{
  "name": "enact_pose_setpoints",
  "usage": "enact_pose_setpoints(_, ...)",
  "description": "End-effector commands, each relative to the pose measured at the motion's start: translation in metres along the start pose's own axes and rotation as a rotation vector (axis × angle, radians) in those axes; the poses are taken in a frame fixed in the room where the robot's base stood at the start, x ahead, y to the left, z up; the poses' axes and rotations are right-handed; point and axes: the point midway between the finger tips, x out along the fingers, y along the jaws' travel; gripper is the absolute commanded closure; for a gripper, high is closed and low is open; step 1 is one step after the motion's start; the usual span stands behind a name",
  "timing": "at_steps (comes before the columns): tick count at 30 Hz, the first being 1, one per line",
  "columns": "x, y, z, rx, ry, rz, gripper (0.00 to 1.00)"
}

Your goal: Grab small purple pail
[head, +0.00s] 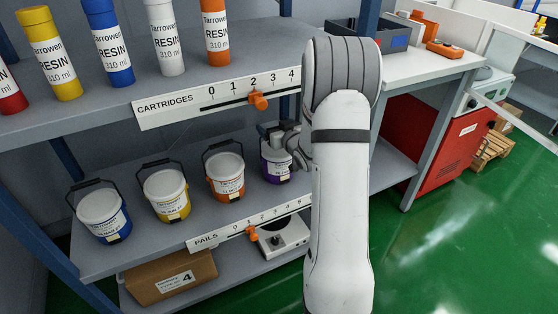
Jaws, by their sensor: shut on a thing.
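The small purple pail (278,169) stands on the lower shelf (155,232), at the right end of a row of pails. Its purple body and white label show beside my arm. My gripper (280,138) is at the top of this pail and is shut on it, though the exact grip is partly hidden by the wrist. The pail looks upright and at shelf level; I cannot tell whether it touches the shelf.
Orange (225,178), yellow (167,195) and blue (103,216) pails with white lids and dark handles stand left of it. Resin cartridges (113,45) line the upper shelf. A cardboard box (171,278) and a grey device (284,238) sit below. Green floor at right is open.

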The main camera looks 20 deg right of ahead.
Motion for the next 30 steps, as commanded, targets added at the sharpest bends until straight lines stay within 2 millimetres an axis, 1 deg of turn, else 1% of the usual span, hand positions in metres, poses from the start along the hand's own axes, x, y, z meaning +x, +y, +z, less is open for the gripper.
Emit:
enact_pose_setpoints(1, 0.000, 0.000, 0.000, 0.000, 0.000, 0.000, 0.62)
enact_pose_setpoints(9, 0.000, 0.000, 0.000, 0.000, -0.001, 0.000, 0.84)
enact_pose_setpoints(11, 0.000, 0.000, 0.000, 0.000, -0.001, 0.000, 0.89)
enact_pose_setpoints(12, 0.000, 0.000, -0.003, -0.001, 0.005, 0.000, 0.89)
enact_pose_setpoints(19, 0.000, 0.000, -0.006, -0.002, 0.005, -0.001, 0.89)
enact_pose_setpoints(23, -0.002, -0.001, -0.021, -0.003, 0.008, -0.001, 0.89)
enact_pose_setpoints(30, -0.009, -0.001, -0.066, -0.004, 0.008, -0.002, 0.89)
